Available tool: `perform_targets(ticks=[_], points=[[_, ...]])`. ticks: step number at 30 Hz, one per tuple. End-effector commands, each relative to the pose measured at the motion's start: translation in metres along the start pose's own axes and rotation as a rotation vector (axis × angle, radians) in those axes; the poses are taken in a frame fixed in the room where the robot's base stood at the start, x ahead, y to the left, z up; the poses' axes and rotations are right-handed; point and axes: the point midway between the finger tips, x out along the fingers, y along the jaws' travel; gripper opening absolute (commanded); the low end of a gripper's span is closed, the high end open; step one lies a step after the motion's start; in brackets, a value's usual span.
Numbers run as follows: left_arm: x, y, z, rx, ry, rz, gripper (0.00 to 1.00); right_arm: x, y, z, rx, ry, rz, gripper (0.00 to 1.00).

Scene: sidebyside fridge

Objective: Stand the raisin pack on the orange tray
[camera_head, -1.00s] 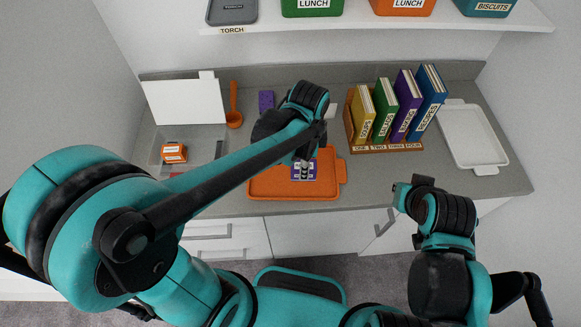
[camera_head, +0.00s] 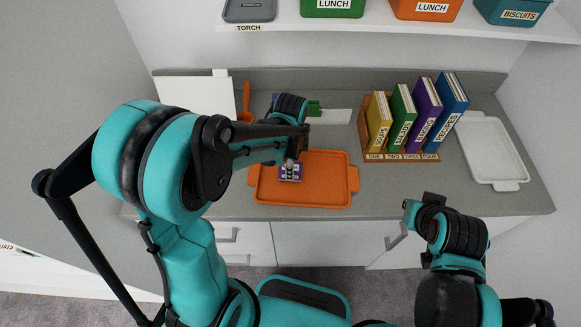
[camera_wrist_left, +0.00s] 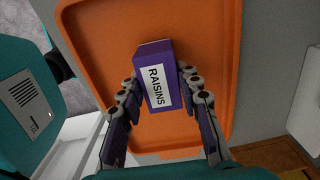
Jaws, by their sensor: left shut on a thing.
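The raisin pack (camera_head: 290,173) is a small purple box with a white label reading RAISINS, clear in the left wrist view (camera_wrist_left: 158,85). My left gripper (camera_head: 291,163) is shut on it, with one finger on each side. The pack is over the left part of the orange tray (camera_head: 325,187); whether its base touches the tray is hidden. The tray fills the background of the left wrist view (camera_wrist_left: 205,30) and lies flat near the counter's front edge. My right gripper (camera_head: 402,224) is in front of the counter, away from the tray; its finger opening is unclear.
A wooden rack (camera_head: 400,157) with several upright books stands right of the tray. A white tray (camera_head: 490,150) lies at the far right. An orange utensil (camera_head: 246,103) and a white panel (camera_head: 193,92) are at back left. A shelf (camera_head: 400,27) with bins hangs above.

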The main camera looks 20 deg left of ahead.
Motion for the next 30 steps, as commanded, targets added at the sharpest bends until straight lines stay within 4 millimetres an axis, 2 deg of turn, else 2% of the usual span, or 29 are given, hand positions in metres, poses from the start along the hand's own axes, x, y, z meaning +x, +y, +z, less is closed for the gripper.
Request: perform_targets(ticks=[6, 7, 9, 21, 26, 30], points=[[0.004, 0.000, 0.000, 0.000, 0.000, 0.000, 0.03, 0.003, 0.000, 0.002, 0.000, 0.000, 0.000, 0.00], [0.004, 0.000, 0.000, 0.000, 0.000, 0.000, 0.36, 0.003, 0.000, 0.002, 0.000, 0.000, 0.000, 0.00], [0.003, 0.000, 0.000, 0.000, 0.000, 0.000, 0.54, 0.002, 0.000, 0.002, 0.000, 0.000, 0.000, 0.00], [-0.004, 0.000, 0.000, 0.000, 0.000, 0.000, 0.54, -0.003, 0.000, -0.002, 0.000, 0.000, 0.000, 0.00], [-0.032, 0.001, 0.000, 0.000, 0.000, 0.001, 0.54, -0.009, 0.000, -0.007, 0.000, 0.000, 0.000, 0.00], [-0.065, 0.001, 0.000, 0.000, 0.001, 0.001, 0.54, -0.017, 0.000, -0.013, 0.000, 0.000, 0.000, 0.00]])
